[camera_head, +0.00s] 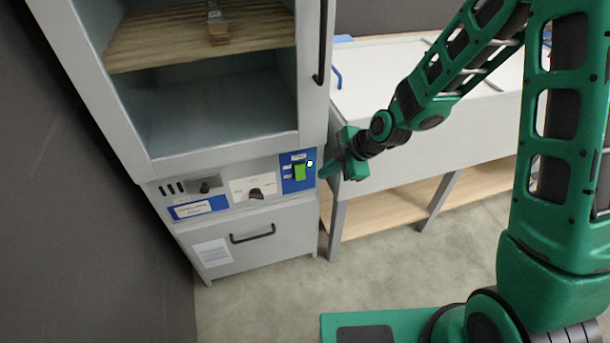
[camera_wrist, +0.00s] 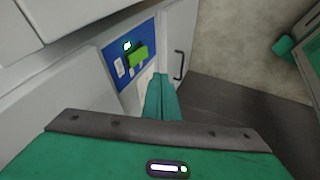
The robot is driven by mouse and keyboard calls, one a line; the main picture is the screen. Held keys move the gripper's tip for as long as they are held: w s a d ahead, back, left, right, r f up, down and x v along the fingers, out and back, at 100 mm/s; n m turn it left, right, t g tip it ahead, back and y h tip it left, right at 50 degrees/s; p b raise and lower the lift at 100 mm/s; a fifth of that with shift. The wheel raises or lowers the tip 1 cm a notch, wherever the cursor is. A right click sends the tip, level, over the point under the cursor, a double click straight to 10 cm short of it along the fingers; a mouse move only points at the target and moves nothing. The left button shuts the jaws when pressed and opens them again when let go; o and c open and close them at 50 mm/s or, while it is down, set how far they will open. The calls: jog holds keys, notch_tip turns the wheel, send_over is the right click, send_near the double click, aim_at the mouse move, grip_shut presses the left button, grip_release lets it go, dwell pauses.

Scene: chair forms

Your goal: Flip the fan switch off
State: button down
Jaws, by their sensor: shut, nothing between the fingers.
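The fan switch (camera_head: 300,172) is a green rocker on a blue panel (camera_head: 288,184) at the right end of the cabinet's control strip. In the wrist view the green switch (camera_wrist: 138,55) stands out from the blue panel (camera_wrist: 118,75), with a small lit indicator (camera_wrist: 127,45) above it. My gripper (camera_head: 324,172) is just right of the panel at about switch height. In the wrist view its closed fingers (camera_wrist: 161,82) point toward the cabinet front, below and right of the switch. The fingers hold nothing. I cannot tell whether they touch the panel.
The grey cabinet (camera_head: 235,155) has an open upper bay with a wooden shelf (camera_head: 170,38), a dark knob (camera_head: 256,193) and a lower door with a black handle (camera_head: 252,234). A white-topped bench (camera_head: 385,75) stands close on the right. Floor (camera_head: 260,290) is clear in front.

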aim_at(300, 172)
jog(key=w+a+f, duration=0.5)
jog(key=w+f, duration=0.2)
jog(key=f, duration=0.2)
jog(key=shift+a, duration=0.25)
